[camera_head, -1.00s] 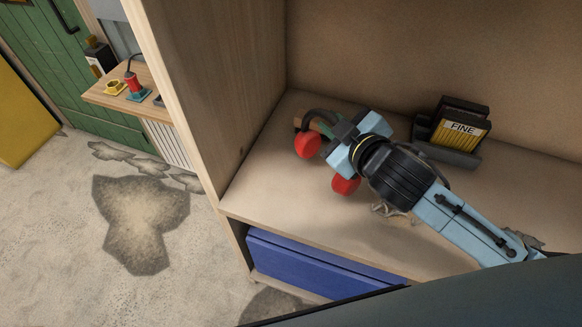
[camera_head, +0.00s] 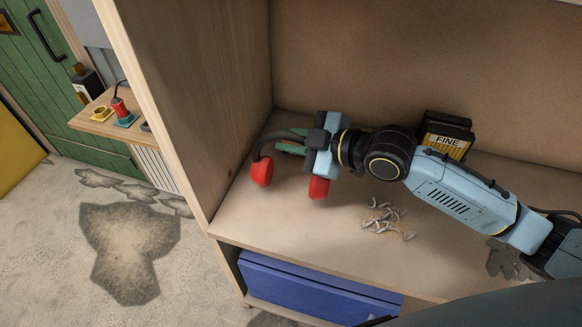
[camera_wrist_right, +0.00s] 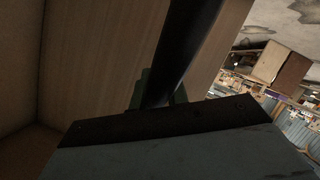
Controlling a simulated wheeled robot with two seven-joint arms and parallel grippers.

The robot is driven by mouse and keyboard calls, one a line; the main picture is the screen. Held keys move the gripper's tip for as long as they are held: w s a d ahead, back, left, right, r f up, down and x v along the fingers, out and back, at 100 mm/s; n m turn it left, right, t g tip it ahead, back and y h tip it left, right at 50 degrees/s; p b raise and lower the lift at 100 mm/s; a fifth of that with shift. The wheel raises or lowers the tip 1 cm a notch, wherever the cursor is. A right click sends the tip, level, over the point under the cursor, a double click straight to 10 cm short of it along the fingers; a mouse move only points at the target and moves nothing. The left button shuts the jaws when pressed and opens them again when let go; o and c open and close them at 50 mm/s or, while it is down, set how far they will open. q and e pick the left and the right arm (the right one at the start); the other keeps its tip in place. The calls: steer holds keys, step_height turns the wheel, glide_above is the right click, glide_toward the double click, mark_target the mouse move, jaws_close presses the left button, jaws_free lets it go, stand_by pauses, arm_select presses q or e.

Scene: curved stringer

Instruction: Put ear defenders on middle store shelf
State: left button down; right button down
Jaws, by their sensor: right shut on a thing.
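The ear defenders have two red cups (camera_head: 262,172) and a dark headband (camera_head: 264,148). They are at the left end of the wooden shelf (camera_head: 245,215), near the side panel. My right gripper (camera_head: 290,147) is shut on the headband; the blue wrist hides part of it. The cups hang at or just above the shelf board; I cannot tell whether they touch it. In the right wrist view, the dark headband (camera_wrist_right: 185,50) runs up between the green finger pads (camera_wrist_right: 142,95). My left gripper is not in view.
Small grey curved pieces (camera_head: 388,220) lie mid-shelf. A dark box labelled FINE (camera_head: 447,135) stands at the back, partly behind my arm. The wooden side panel (camera_head: 190,100) is close on the left. A blue box (camera_head: 310,285) sits below.

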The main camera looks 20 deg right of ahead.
mark_target(269, 156)
steer(key=shift+f, duration=0.75)
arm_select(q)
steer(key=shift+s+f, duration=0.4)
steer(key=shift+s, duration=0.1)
arm_select(e)
steer(key=shift+f, duration=1.7)
arm_select(q)
steer(key=shift+b, duration=0.35)
arm_select(e)
steer(key=shift+f, duration=0.1)
steer(key=c, duration=1.4)
jaws_free()
steer(key=shift+f, duration=0.1)
steer(key=shift+o, duration=0.2)
arm_select(q)
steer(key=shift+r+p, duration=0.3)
steer(key=shift+p, duration=0.05)
arm_select(e)
steer(key=v, duration=1.2)
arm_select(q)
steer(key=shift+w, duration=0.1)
